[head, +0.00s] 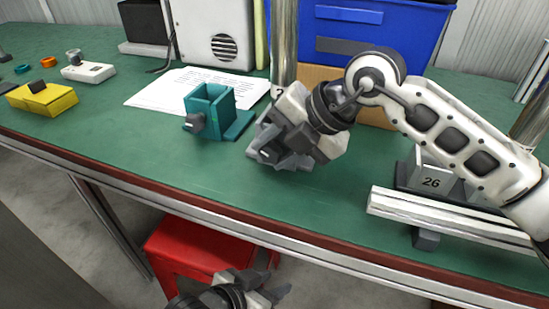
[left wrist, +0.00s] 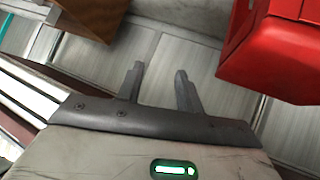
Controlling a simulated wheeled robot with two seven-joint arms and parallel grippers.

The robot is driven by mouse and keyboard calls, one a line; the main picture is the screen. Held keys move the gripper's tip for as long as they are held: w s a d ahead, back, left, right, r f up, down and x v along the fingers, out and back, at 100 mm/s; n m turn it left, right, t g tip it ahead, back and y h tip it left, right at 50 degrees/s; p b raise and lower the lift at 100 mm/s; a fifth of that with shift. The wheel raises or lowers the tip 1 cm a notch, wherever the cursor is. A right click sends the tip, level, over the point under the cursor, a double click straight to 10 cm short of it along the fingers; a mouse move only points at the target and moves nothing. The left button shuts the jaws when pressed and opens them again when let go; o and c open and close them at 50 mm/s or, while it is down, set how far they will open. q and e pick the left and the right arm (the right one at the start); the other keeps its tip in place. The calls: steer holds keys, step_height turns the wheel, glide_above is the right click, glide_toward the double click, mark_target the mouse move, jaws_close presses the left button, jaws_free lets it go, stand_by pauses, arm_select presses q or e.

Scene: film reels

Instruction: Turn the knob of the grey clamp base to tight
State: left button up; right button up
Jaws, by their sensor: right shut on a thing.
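My right gripper (head: 280,157) is low over the green bench, just right of the teal clamp. It is shut on a dark grey piece that looks like the knob of the grey clamp base. The gripper and wrist hide most of that base, and the knob's angle cannot be made out. My left gripper (head: 268,288) is below the bench's front edge, near the red cabinet. In the left wrist view its two fingers (left wrist: 160,90) are apart with nothing between them.
A teal clamp (head: 210,108) with its own grey knob stands left of my right gripper. Metal poles (head: 283,45) rise behind. A grey block marked 26 (head: 432,180) and a rail (head: 450,212) lie at right. A yellow block (head: 42,99) sits far left. The red cabinet (head: 190,246) is below.

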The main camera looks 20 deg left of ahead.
arm_select(q)
steer(key=shift+w+d+r+t+h+b, duration=0.1)
steer(key=shift+d+r+t+h+b, duration=0.05)
steer(key=shift+r+t+b, duration=0.15)
steer(key=shift+w+d+r+t+h+b, duration=0.1)
steer(key=shift+r+t+h+b, duration=0.1)
steer(key=shift+r+b, duration=0.15)
arm_select(e)
steer(key=shift+d+y, duration=0.1)
steer(key=shift+y, duration=0.6)
steer(key=o, duration=1)
arm_select(q)
steer(key=shift+s+a+f+g+p, duration=0.2)
steer(key=shift+a+f+g+p, duration=0.25)
steer(key=shift+p, duration=0.75)
arm_select(e)
steer(key=v, duration=1.6)
arm_select(q)
steer(key=shift+d, duration=0.1)
arm_select(e)
steer(key=shift+s, duration=0.1)
